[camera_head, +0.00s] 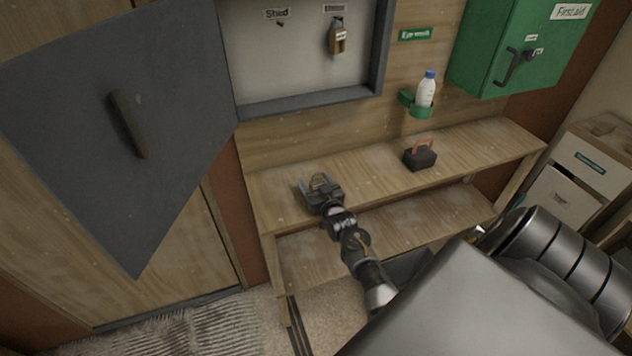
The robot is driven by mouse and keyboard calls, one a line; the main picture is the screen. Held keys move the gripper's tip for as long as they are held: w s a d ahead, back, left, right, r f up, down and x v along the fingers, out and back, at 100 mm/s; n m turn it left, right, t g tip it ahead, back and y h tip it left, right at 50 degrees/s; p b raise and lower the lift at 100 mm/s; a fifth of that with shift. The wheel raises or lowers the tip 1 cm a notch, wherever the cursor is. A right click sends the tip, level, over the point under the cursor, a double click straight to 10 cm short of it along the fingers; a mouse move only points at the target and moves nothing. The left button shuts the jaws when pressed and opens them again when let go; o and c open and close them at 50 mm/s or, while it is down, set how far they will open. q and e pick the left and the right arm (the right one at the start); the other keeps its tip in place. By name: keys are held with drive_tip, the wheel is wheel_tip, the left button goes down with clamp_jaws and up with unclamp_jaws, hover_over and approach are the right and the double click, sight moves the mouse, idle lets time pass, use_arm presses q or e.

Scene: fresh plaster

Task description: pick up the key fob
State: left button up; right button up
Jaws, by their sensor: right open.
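A brown key fob (337,40) with a pale tag hangs from a hook in the open grey wall cabinet (300,106), under a small label. My right gripper (318,186) is open over the left part of the wooden bench, well below the cabinet and apart from the hanging fob. A small tan loop-shaped thing (319,181) shows between its fingers; I cannot tell what it is or whether the fingers touch it. My left gripper is not in view.
The cabinet's grey door (120,130) stands open to the left. A dark box with an orange handle (419,156) stands on the bench (470,146). An eye-wash bottle (426,90) and a green first aid cabinet (500,50) are on the wall at right.

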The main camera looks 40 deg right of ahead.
drive_tip(key=shift+w, duration=0.1)
drive_tip(key=c, duration=1.2)
drive_tip(key=shift+o, duration=0.2)
drive_tip(key=shift+s+a+r, duration=0.15)
drive_tip(key=shift+s+r, duration=0.4)
drive_tip(key=shift+r, duration=0.05)
drive_tip(key=s+a+r+b, duration=0.1)
drive_tip(key=s+a+r, duration=0.1)
drive_tip(key=s, duration=0.4)
drive_tip(key=s+a+r+b, duration=0.1)
drive_tip(key=s+r, duration=0.4)
drive_tip(key=s, duration=0.1)
drive_tip(key=shift+s+a, duration=0.15)
drive_tip(key=shift+a, duration=0.2)
